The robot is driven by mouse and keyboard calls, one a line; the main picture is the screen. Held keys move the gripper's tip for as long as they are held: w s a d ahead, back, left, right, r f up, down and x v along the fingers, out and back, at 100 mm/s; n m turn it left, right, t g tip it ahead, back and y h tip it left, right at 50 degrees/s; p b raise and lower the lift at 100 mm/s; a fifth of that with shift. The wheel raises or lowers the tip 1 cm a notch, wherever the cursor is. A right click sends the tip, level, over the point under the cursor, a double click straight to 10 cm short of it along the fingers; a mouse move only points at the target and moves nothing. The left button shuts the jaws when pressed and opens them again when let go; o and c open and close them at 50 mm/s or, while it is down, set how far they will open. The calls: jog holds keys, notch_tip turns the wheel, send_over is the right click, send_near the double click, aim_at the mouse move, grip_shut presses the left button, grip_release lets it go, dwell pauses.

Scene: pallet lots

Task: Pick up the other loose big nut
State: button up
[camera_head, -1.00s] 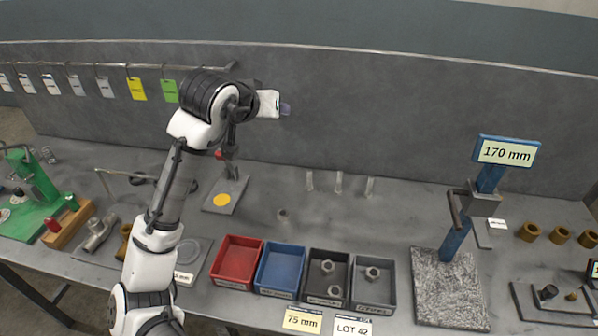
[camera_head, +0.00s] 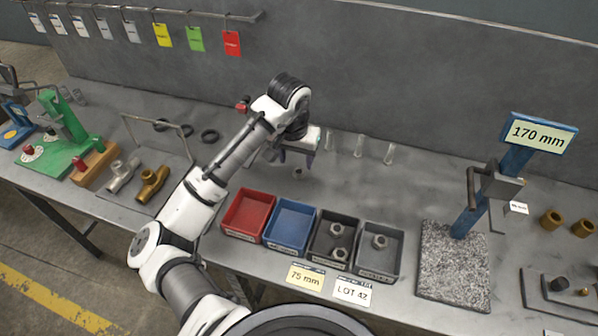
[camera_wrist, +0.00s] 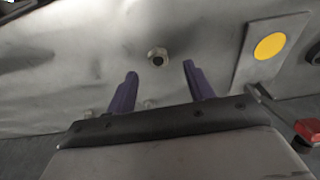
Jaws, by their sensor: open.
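A loose grey nut (camera_head: 298,172) lies on the bare bench behind the blue bin. It also shows in the wrist view (camera_wrist: 158,57), its hole facing the camera, in line with the gap between my fingers. My gripper (camera_head: 297,158) is above and close to the nut, pointing down at the bench. In the wrist view both purple fingers are spread apart with nothing between them, and my gripper (camera_wrist: 160,70) is open. The nut appears apart from both fingers.
A red bin (camera_head: 247,213), a blue bin (camera_head: 289,225), a black bin (camera_head: 318,250) with nuts inside and a grey bin (camera_head: 391,262) with one nut stand in front. Clear upright cylinders (camera_head: 359,146) stand behind right. A yellow-disc plate (camera_wrist: 247,68) lies beside the gripper.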

aim_at(299, 172)
jog(key=shift+w+d+f+p, duration=0.15)
jog(key=shift+f+p, duration=0.15)
jog(key=shift+f, duration=0.55)
jog(key=shift+w+d+f+p, duration=0.15)
jog(key=shift+f+p, duration=0.15)
jog(key=shift+f, duration=0.6)
jog(key=shift+w+d+f+p, duration=0.15)
jog(key=shift+f+p, duration=0.15)
jog(key=shift+f, duration=0.55)
jog(key=c, duration=1.1)
jog(key=shift+r, duration=0.1)
